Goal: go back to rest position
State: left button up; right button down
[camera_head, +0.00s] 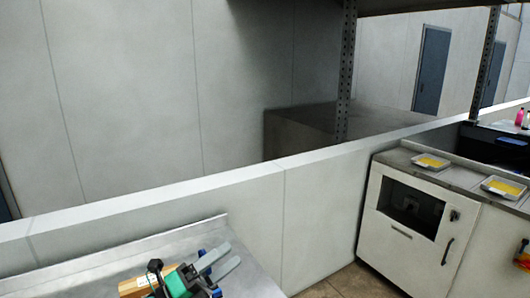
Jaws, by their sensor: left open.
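My left gripper (231,256) shows at the bottom of the head view, above the grey metal counter (250,284). Its two grey fingers point up and to the right. They are apart, with nothing seen between them. Green, blue and black parts of my left wrist are behind the fingers. My right gripper is not in view.
A brown box (132,287) lies on the counter, close to my left wrist and partly hidden. A low white wall (320,215) runs behind. At the right, a white cabinet (405,245) carries two trays with yellow contents (432,161) (504,187). Tiled floor shows between.

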pick_arm(q)
jog(key=s+a+f+n+t+y, duration=0.1)
jog(key=a+f+n+t+y, duration=0.2)
jog(key=a+f+n+y, duration=0.75)
jog(key=s+a+f+n+t+y, duration=0.1)
jog(key=a+f+n+t+y, duration=0.25)
jog(key=n+y, duration=0.8)
jog(key=s+f+n+g+h, duration=0.1)
jog(key=s+f+n+g, duration=0.5)
jog(key=s+f, duration=0.5)
jog(key=s+f+n+g+h, duration=0.2)
jog(key=s+f+n+g, duration=0.2)
jog(key=s+f+g, duration=0.7)
notch_tip(320, 180, down, 27)
jog(key=s+t+b, duration=0.1)
jog(key=s+b, duration=0.1)
jog(key=s, duration=0.1)
jog(key=s+a+f, duration=0.2)
jog(key=s+f, duration=0.7)
jog(key=f, duration=0.2)
jog(key=s+a+f+g+b, duration=0.1)
jog(key=s+a+f, duration=0.1)
jog(key=s+f, duration=0.8)
jog(key=shift+f, duration=0.95)
